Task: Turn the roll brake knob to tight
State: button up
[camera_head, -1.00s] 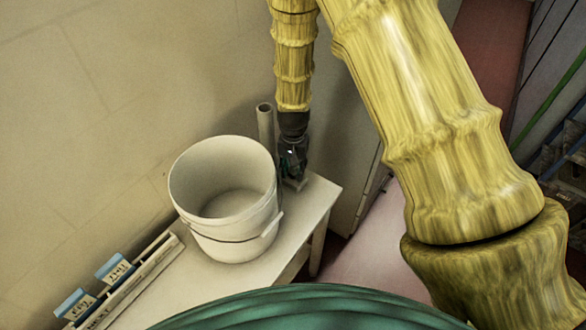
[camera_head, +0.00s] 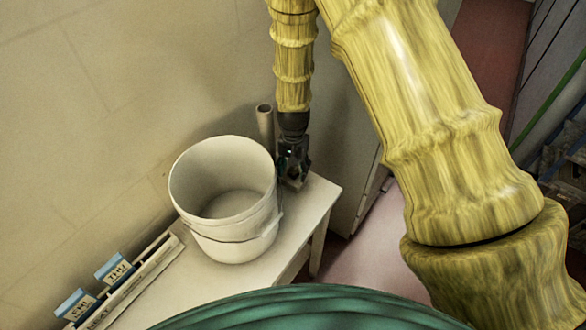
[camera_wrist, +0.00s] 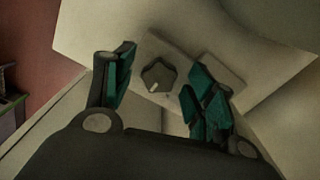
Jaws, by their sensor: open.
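The roll brake knob (camera_wrist: 159,77) is a dark, lobed knob with a pale pointer mark, on a light plate (camera_wrist: 180,62) in the wrist view. My gripper (camera_wrist: 162,82) is open, with one teal-padded finger on each side of the knob and visible gaps between. I cannot tell how far the fingertips are above the plate. In the head view my gripper (camera_head: 293,165) points down at the far end of the white table, behind the bucket. The knob is hidden there. The label for tight cannot be read.
A white bucket (camera_head: 222,190) stands on the table (camera_head: 150,290), close to the left of my gripper. An upright pale tube (camera_head: 265,128) is just behind. A rack with blue-topped cards (camera_head: 115,268) lies at lower left. A wall is behind the table.

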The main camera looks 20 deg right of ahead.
aim_at(293, 172)
notch_tip(293, 172, up, 12)
dwell(0.8)
jog(key=shift+a, duration=0.1)
dwell(0.3)
